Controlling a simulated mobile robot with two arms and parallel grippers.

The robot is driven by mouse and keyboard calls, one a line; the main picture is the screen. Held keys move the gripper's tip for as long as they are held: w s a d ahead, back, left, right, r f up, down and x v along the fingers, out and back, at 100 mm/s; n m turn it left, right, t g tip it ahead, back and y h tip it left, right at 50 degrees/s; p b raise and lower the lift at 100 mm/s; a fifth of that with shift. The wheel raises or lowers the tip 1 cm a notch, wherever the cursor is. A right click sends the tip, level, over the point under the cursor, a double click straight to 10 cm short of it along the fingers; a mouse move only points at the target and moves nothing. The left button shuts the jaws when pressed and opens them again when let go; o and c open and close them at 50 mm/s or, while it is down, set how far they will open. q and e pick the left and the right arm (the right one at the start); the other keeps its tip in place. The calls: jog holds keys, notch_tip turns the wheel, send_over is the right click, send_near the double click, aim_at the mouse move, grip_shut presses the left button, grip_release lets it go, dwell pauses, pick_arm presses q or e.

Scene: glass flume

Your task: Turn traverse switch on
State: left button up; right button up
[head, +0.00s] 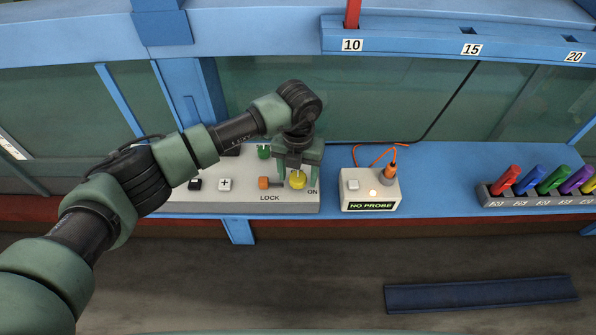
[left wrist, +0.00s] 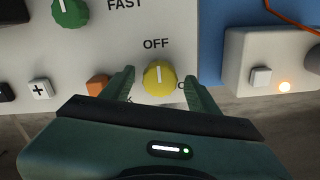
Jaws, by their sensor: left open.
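The traverse switch appears to be the yellow knob (head: 298,181) at the right end of the white control panel (head: 240,205), beside the ON label. In the left wrist view the yellow knob (left wrist: 160,78) has its white mark pointing up at the OFF label. My left gripper (head: 297,173) is above the knob with its jaws open. In the left wrist view the left gripper's fingers (left wrist: 160,85) stand on either side of the knob, with small gaps visible. The right finger partly hides the ON label. My right gripper is in neither view.
An orange LOCK control (head: 264,183) sits just left of the knob, and a green knob (head: 264,152) behind it. A NO PROBE box (head: 355,200) with an orange cable stands to the right. Coloured probes in a grey rack (head: 490,201) are further right.

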pick_arm(q)
grip_shut()
jog(key=shift+w+f+m+b, duration=0.15)
jog(key=shift+m+b, duration=0.25)
jog(key=shift+b, duration=0.4)
jog(key=m+b, duration=1.2)
jog(key=b, duration=0.5)
jog(key=shift+m, duration=0.4)
jog(key=shift+m+b, duration=0.75)
jog(key=shift+m, duration=0.35)
jog(key=shift+r+m+b, duration=0.2)
jog(key=shift+m+b, duration=0.3)
jog(key=shift+m, duration=0.6)
grip_release()
